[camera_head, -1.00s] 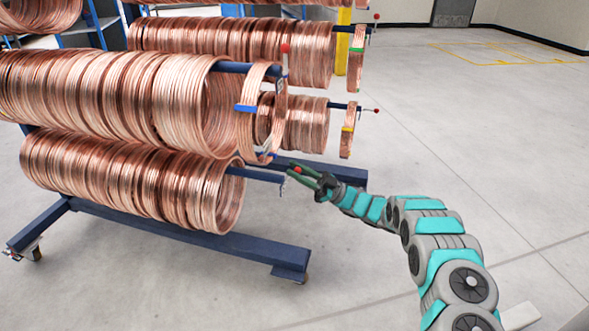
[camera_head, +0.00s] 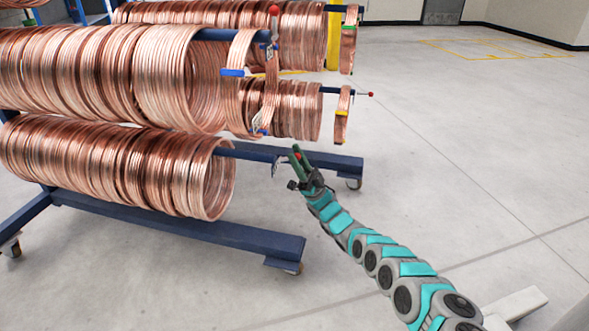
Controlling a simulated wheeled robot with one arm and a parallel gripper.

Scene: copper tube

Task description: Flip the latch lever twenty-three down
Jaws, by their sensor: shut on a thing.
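The latch lever (camera_head: 299,155) at the end of the lower front bar (camera_head: 252,153) shows only as a bit of red knob between the green fingers of my gripper (camera_head: 297,153). The fingers point up and are shut on this knob. The lever's shaft is mostly hidden by the gripper. A pale metal latch piece (camera_head: 277,167) hangs at the bar's end, just left of the fingers. No number is readable on it. Copper coils (camera_head: 120,165) hang on this bar, well left of its end.
Another red-knobbed lever (camera_head: 273,12) stands upright on the upper bar's end. A third red-knobbed lever (camera_head: 368,94) sticks out to the right behind. Loose coils with blue bands (camera_head: 232,72) hang close above. The rack's blue base (camera_head: 200,230) stands on wheels. The floor to the right is clear.

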